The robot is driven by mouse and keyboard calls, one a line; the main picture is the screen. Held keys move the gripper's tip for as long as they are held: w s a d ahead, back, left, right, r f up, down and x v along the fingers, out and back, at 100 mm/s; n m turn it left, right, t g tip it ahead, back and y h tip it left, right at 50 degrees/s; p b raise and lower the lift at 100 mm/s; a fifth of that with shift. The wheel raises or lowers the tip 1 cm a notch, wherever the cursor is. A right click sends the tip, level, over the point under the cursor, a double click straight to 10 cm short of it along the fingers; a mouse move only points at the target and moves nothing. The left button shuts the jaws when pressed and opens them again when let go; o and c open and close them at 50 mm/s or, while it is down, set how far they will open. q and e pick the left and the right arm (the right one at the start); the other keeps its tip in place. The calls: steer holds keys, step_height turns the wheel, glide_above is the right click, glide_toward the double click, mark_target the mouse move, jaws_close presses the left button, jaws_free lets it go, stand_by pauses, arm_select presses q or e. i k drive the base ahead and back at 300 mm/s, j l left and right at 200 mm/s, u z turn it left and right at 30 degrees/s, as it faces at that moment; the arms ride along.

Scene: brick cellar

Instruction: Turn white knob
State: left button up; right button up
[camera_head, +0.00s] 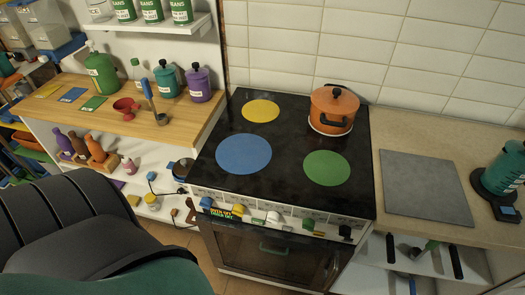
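The white knob (273,217) is on the front control panel (290,211) of the stove, near the middle of a row of knobs. A yellow knob (238,210) and a blue knob (206,202) are to its left. A green knob (308,224) and a black knob (345,232) are to its right. The white knob is small in the picture, and I cannot read its pointer. Neither of my grippers is in view, and nothing is seen touching the knob.
The black stovetop (285,150) has yellow, blue and green discs and an orange pot (333,109) at the back right. The oven door (265,252) below looks shut. A wooden counter (185,118) is at left; a beige counter with a grey board (425,185) is at right.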

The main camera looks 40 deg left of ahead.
mark_target(273, 218)
steer(key=u, duration=0.95)
